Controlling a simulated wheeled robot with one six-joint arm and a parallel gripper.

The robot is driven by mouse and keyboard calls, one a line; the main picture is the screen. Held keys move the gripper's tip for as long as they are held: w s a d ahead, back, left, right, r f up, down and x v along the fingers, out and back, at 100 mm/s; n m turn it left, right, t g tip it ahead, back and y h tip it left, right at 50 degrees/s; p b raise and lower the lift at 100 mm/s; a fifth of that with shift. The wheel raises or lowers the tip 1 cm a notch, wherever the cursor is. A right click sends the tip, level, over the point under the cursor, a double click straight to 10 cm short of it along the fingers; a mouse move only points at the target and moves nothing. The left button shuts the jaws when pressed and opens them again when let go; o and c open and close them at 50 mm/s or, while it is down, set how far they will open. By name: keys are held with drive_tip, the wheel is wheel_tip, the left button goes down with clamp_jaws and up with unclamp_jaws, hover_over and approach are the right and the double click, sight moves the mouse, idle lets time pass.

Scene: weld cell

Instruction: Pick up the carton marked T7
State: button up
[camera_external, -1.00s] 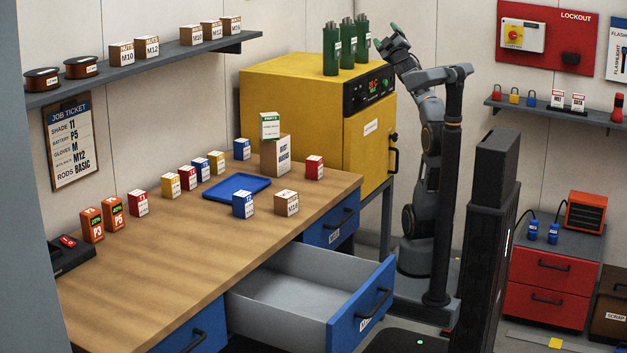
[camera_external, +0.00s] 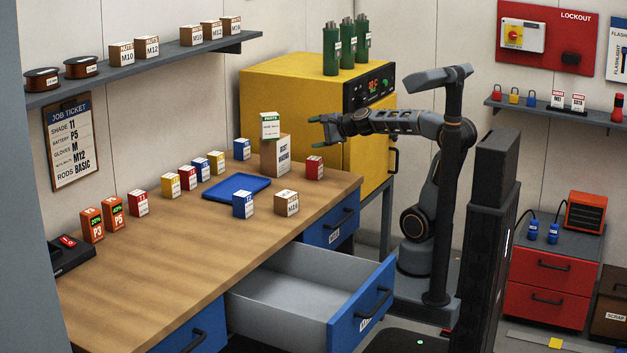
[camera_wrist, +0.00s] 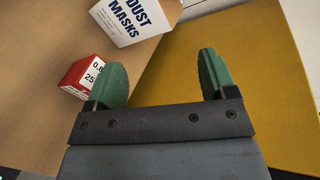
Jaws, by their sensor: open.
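Several small cartons stand on the workbench, and I cannot read T7 on any of them. My gripper (camera_external: 318,130) is open and empty, above the bench's far right end. In the wrist view my gripper (camera_wrist: 160,75) shows green fingers spread apart; a red carton (camera_wrist: 84,75) marked 0.8 and 25 lies beyond the left finger.
A dust masks box (camera_external: 275,157) with a green-and-white carton (camera_external: 270,125) on top stands close left of my gripper. A yellow oven (camera_external: 290,85) rises behind. A blue tray (camera_external: 236,188) lies mid-bench. An open drawer (camera_external: 300,290) juts out in front.

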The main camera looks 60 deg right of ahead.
sight(312, 162)
drive_tip(key=s+f+m, duration=0.1)
drive_tip(key=f+m, duration=0.1)
drive_tip(key=m, duration=0.2)
drive_tip(key=s+f+m, duration=0.1)
drive_tip(key=f+m, duration=0.2)
drive_tip(key=m, duration=0.1)
drive_tip(key=s+a+f+m, duration=0.1)
drive_tip(key=f+m, duration=0.1)
drive_tip(key=m, duration=0.2)
drive_tip(key=shift+s+f+g, duration=0.15)
drive_tip(key=shift+f+g, duration=0.1)
drive_tip(key=shift+g, duration=0.05)
drive_tip(key=shift+s+f+m, duration=0.15)
drive_tip(key=shift+f+m, duration=0.2)
drive_tip(key=shift+m, duration=0.35)
drive_tip(key=shift+f+b, duration=0.35)
drive_tip(key=shift+b, duration=0.1)
drive_tip(key=shift+m, duration=0.4)
drive_tip(key=b+x, duration=0.2)
drive_tip(key=x, duration=0.2)
drive_tip(key=shift+w+d+b, duration=0.1)
drive_tip(key=shift+w+b, duration=0.2)
drive_tip(key=shift+b, duration=0.05)
drive_tip(key=shift+w, duration=0.25)
drive_tip(key=shift+r, duration=0.1)
drive_tip(key=shift+c, duration=0.3)
drive_tip(key=c, duration=1)
